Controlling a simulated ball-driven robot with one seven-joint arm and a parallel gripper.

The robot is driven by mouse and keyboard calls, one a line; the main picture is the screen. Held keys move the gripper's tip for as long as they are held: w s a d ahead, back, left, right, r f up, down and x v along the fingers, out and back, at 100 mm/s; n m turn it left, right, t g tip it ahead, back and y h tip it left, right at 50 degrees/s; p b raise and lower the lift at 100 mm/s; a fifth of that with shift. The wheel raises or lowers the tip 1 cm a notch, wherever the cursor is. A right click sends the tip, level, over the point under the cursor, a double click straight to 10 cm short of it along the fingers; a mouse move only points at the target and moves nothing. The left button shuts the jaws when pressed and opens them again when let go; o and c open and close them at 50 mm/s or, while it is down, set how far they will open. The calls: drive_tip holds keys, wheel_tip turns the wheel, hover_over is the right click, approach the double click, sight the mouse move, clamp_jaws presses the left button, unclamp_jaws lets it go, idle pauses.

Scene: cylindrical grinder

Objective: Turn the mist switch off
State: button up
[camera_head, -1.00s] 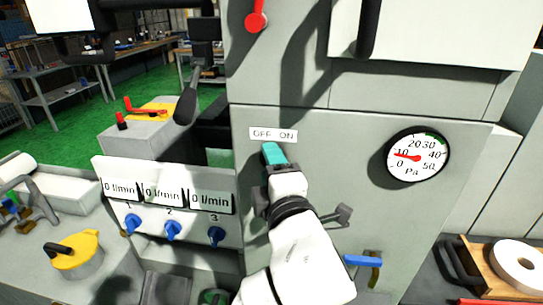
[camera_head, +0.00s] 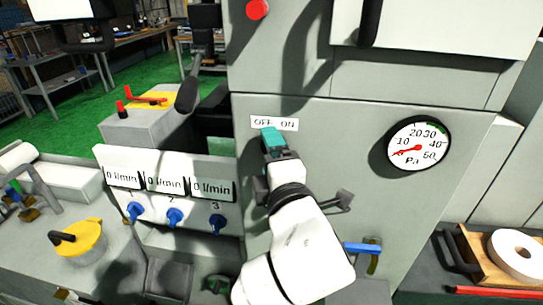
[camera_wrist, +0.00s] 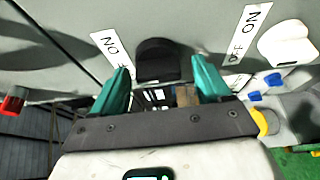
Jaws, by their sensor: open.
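In the wrist view, a black rounded knob (camera_wrist: 157,60), likely the mist switch, sits on the grey panel. My gripper (camera_wrist: 162,76) is open, with one teal finger on each side of the knob. Whether the fingers touch it cannot be told. A white label (camera_wrist: 112,50) is partly hidden by the left finger, and an OFF ON label (camera_wrist: 245,35) is at right. In the head view, my gripper (camera_head: 277,143) is at the panel just below the OFF ON label (camera_head: 275,123) and hides the knob there.
A round Pa gauge (camera_head: 418,145) is right of my arm, its needle near the low end. Blue knobs (camera_head: 174,217) under the flow displays (camera_head: 165,183) are at left. A blue-handled valve (camera_head: 362,249) is low at right. A red knob (camera_head: 257,9) is above.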

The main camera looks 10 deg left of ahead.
drive_tip(key=b+v, duration=0.2)
drive_tip(key=v, duration=0.8)
drive_tip(key=shift+s+b, duration=0.4)
drive_tip(key=shift+d, duration=0.1)
drive_tip(key=s+d+f+m+g+h, duration=0.1)
drive_tip(key=d+f+m+g+h, duration=0.1)
drive_tip(key=d+f+m, duration=0.45)
drive_tip(key=s+d+f+m+g+h+b, duration=0.1)
drive_tip(key=d+f+g, duration=0.15)
drive_tip(key=f, duration=0.65)
drive_tip(key=s+d+f+m+g+h, duration=0.1)
drive_tip(key=d+f+m+g+h, duration=0.15)
drive_tip(key=d+f, duration=0.45)
drive_tip(key=s+d+f+m+g, duration=0.3)
drive_tip(key=s+d+f+m, duration=0.1)
drive_tip(key=s+f, duration=0.2)
drive_tip(key=s+d+f+m+g+b, duration=0.1)
drive_tip(key=s+d+f+m+g, duration=0.2)
drive_tip(key=s+f, duration=0.4)
drive_tip(key=s+d+f+m+g+h, duration=0.1)
drive_tip(key=s+d+f+m+g, duration=0.1)
drive_tip(key=s+d+f+m, duration=0.4)
drive_tip(key=s+f, duration=0.1)
drive_tip(key=s, duration=0.2)
drive_tip(key=shift+f+g+b, duration=0.15)
drive_tip(key=shift+g+b, duration=0.2)
drive_tip(key=shift+g, duration=0.05)
drive_tip(key=shift+s, duration=0.1)
